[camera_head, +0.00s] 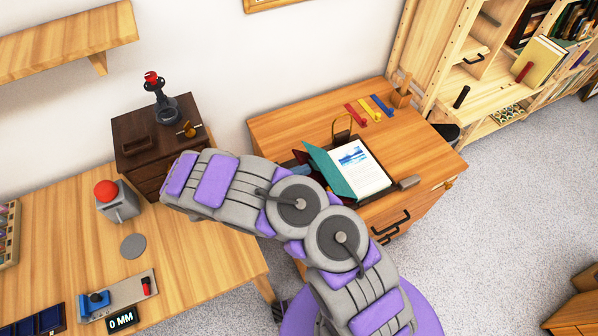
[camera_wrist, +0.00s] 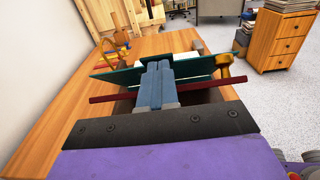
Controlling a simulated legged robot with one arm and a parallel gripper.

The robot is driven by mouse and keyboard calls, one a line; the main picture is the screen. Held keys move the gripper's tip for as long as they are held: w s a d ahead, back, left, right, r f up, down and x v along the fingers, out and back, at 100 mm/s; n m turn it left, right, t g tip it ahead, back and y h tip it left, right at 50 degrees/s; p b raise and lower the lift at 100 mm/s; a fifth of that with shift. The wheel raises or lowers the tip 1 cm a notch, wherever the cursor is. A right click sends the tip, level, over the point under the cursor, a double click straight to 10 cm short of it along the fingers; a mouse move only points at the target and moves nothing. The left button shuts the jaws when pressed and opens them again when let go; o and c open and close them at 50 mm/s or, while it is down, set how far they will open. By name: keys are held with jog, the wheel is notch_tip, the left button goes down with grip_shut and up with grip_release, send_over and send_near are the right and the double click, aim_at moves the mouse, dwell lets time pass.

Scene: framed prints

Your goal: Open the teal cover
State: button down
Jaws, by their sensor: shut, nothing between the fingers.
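The teal cover (camera_head: 329,173) stands raised and tilted at the left side of an open book in the head view. A white page with a blue picture (camera_head: 360,168) lies exposed beside it. In the wrist view the teal cover (camera_wrist: 199,68) runs across behind my fingers. My gripper (camera_wrist: 158,66) is shut and empty, with its blue-grey fingertips at the cover; I cannot tell whether they touch it. In the head view my arm hides most of the gripper. A dark red strip (camera_wrist: 110,98) crosses near the fingers.
The book lies on a wooden desk (camera_head: 285,121) with coloured strips (camera_head: 370,107), a wire stand (camera_head: 342,126) and a grey block (camera_head: 409,183). A brass knob-like item (camera_wrist: 224,66) stands right of my fingers. A second table (camera_head: 190,265) and shelves (camera_head: 500,75) flank the desk.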

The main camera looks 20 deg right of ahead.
jog(key=d+r+y+p, duration=0.1)
jog(key=d+p, duration=0.1)
jog(key=d+r+y+p, duration=0.1)
jog(key=d+r+p, duration=0.1)
jog(key=w+d+r+y+p, duration=0.1)
jog(key=r+y+p, duration=0.1)
jog(key=p, duration=0.1)
jog(key=shift+d+r+g, duration=0.2)
jog(key=shift+d+g, duration=0.2)
jog(key=shift+w+d+y+p, duration=0.2)
jog(key=shift+d+y+p, duration=0.2)
jog(key=shift+d, duration=0.1)
jog(key=shift+a, duration=0.2)
